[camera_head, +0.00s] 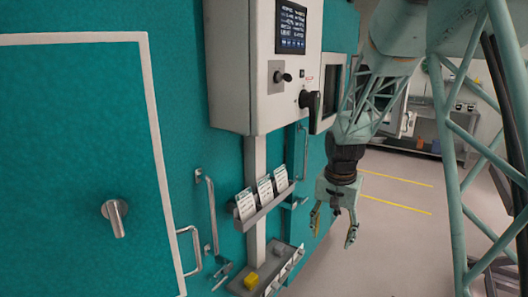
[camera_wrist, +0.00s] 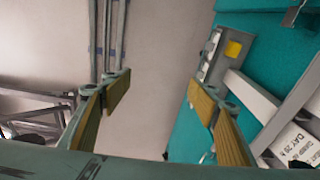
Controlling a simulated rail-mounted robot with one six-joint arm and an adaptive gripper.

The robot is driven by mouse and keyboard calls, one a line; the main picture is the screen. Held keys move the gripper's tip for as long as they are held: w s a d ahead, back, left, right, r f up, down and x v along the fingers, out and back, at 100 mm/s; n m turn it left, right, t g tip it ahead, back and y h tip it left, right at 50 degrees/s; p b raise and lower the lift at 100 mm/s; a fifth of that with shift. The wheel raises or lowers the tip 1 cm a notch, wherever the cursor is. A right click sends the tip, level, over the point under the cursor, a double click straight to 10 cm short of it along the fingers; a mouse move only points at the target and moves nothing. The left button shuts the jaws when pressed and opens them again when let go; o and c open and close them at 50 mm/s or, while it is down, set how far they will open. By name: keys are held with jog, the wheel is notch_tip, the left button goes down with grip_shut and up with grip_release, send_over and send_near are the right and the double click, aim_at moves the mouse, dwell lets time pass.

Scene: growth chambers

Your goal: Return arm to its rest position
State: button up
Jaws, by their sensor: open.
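My gripper (camera_head: 335,228) hangs at the end of my arm, fingers pointing down, to the right of the teal chamber wall. Its two fingers are spread apart with nothing between them. In the wrist view the open gripper (camera_wrist: 160,108) shows two fingers with tan pads and bare floor between them. My arm comes down from the upper right of the head view, in front of the control box side.
A grey control box (camera_head: 245,65) with a screen juts from the teal wall (camera_head: 75,160). Below it are a rack of white cards (camera_head: 265,190) and a lower tray (camera_head: 240,288) with a yellow block (camera_head: 251,281). Door handles protrude. The floor (camera_head: 385,240) to the right is open.

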jog(key=s+r+n+t+b, duration=0.1)
jog(key=s+r+n+b, duration=0.2)
jog(key=s+r, duration=1.6)
jog(key=s+a+n+t+b, duration=0.1)
jog(key=s+n+b, duration=0.1)
jog(key=s, duration=2.5)
jog(key=shift+s+a+f+n, duration=0.2)
jog(key=shift+a+f+n, duration=0.15)
jog(key=shift+n, duration=0.35)
